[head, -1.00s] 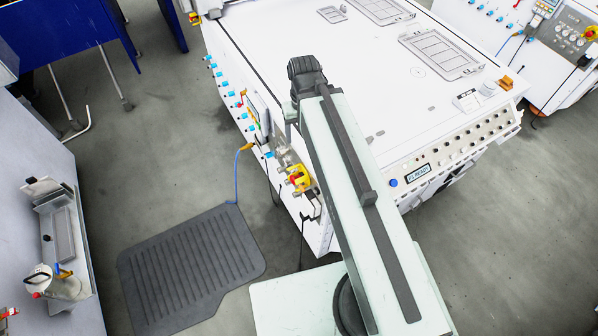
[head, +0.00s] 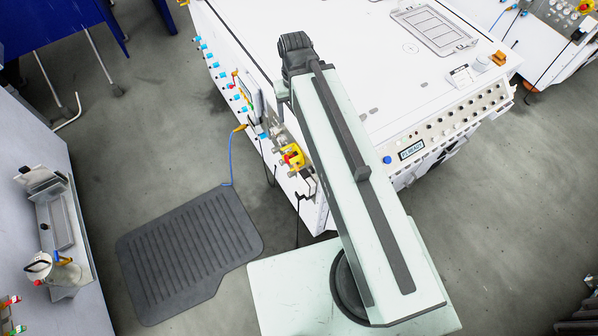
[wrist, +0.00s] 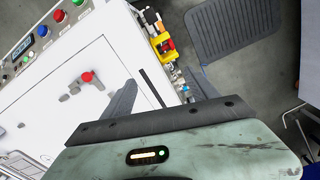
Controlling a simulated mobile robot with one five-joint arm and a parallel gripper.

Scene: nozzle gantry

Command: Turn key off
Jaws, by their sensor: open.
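I cannot make out a key for certain in either view. A yellow switch housing with a red knob (head: 292,157) sits on the white machine's (head: 365,45) left side, near its front corner. It also shows at upper middle in the wrist view (wrist: 161,44), beyond my fingers. Small metal fittings beside it are too small to tell apart. My gripper (wrist: 158,76) is open, with dark fingers seen against the machine's white panel. In the head view my arm hides the gripper.
A dark ribbed mat (head: 190,256) lies on the floor left of the machine. A blue cable (head: 230,160) hangs from its side above the mat. A row of blue fittings (head: 222,74) runs along that side.

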